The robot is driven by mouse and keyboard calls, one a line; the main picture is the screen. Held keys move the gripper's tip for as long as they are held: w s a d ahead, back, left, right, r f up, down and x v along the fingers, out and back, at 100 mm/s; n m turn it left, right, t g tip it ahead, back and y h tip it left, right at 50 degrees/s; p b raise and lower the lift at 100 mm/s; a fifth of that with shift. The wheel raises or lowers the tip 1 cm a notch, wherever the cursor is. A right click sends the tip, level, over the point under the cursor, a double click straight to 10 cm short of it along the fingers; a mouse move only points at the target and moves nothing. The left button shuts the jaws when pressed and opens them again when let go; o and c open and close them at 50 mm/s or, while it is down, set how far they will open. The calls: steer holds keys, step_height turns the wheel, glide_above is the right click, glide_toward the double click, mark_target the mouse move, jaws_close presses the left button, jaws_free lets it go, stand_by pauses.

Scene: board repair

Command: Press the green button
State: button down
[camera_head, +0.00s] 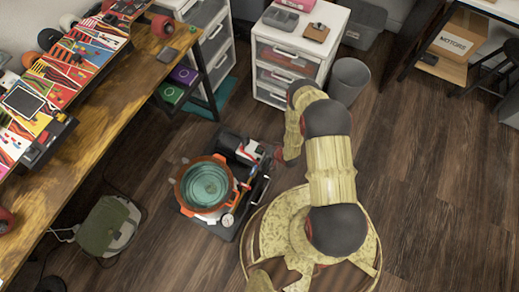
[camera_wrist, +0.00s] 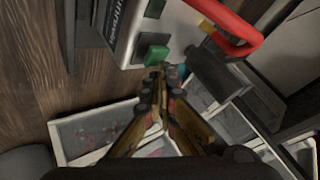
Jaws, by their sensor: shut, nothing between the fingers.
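The green button (camera_wrist: 156,55) is a small square block on the light-coloured face of a box-shaped unit (camera_wrist: 128,32) with a red handle (camera_wrist: 243,38), in the wrist view. My gripper (camera_wrist: 161,73) is shut and empty, its fingertips right at the button's lower edge in the picture. I cannot tell whether they touch it. In the head view a compressor-like machine with an orange tank (camera_head: 205,185) stands on the floor, and my arm reaches down at its right side. The button does not show there, and my gripper is mostly hidden by my arm.
A wooden workbench (camera_head: 110,110) with colourful boards runs along the left. A white drawer unit (camera_head: 300,45) and a grey bin (camera_head: 348,80) stand behind my arm. A green bag (camera_head: 105,228) lies at lower left. The wooden floor at right (camera_head: 430,170) is clear.

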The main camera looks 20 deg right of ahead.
steer(key=shift+f, duration=0.1)
stand_by(0.3)
steer(key=shift+f, duration=0.3)
stand_by(0.3)
steer(key=shift+r, duration=0.45)
steer(key=shift+r+p, duration=0.1)
steer(key=shift+p, duration=0.2)
steer(key=shift+r+p, duration=1.9)
steer(key=shift+r, duration=1.05)
steer(key=shift+f, duration=0.1)
